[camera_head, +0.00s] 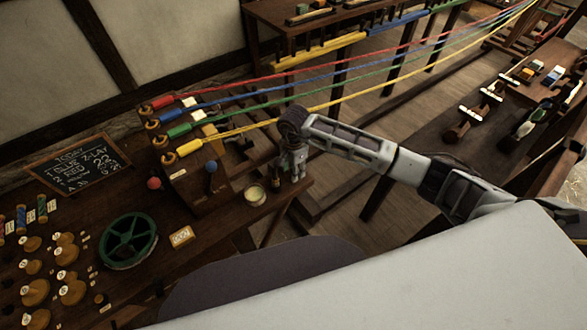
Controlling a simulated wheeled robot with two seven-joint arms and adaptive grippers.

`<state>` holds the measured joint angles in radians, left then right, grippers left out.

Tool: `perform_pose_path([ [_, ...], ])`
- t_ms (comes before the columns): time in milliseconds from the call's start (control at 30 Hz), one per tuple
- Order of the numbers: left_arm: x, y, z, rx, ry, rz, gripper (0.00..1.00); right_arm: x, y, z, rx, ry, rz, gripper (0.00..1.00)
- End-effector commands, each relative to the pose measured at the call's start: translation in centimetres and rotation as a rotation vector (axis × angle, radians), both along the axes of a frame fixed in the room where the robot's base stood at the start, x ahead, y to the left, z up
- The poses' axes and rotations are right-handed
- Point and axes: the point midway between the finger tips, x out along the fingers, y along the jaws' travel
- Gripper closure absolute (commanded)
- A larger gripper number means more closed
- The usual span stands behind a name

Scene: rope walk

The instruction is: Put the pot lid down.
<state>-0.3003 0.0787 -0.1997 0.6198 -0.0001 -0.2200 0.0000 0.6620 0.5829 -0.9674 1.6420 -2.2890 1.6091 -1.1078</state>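A small pot (255,195) with a pale cream top stands near the front right edge of the wooden bench. I cannot make out the pot lid as a separate thing. My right gripper (293,176) points down just right of the pot, over the bench's right end. Its fingers are too small and dark to tell if they are open or shut, or if they hold the lid. My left gripper is not in view.
A dark wooden stand (200,185) with hooks and red, blue, green and yellow ropes rises left of the pot. Another bench (440,120) stands right.

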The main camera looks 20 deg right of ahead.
Motion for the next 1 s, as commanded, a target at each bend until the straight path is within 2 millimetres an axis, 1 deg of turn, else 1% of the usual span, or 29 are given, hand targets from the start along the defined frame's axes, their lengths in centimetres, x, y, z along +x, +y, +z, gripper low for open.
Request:
perform_pose_path([
  [267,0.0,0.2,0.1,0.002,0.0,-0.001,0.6,0.0,0.0,0.0,0.0,0.0,0.0,0.6],
  [467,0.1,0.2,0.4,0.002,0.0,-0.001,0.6,0.0,0.0,0.4,0.0,0.0,0.0,0.6],
  [667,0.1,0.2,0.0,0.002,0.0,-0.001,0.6,0.1,-0.1,2.6,-0.001,-0.003,-0.001,0.6],
  [1000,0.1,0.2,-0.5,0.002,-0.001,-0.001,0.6,0.1,0.0,7.7,0.0,-0.004,0.001,0.6],
])
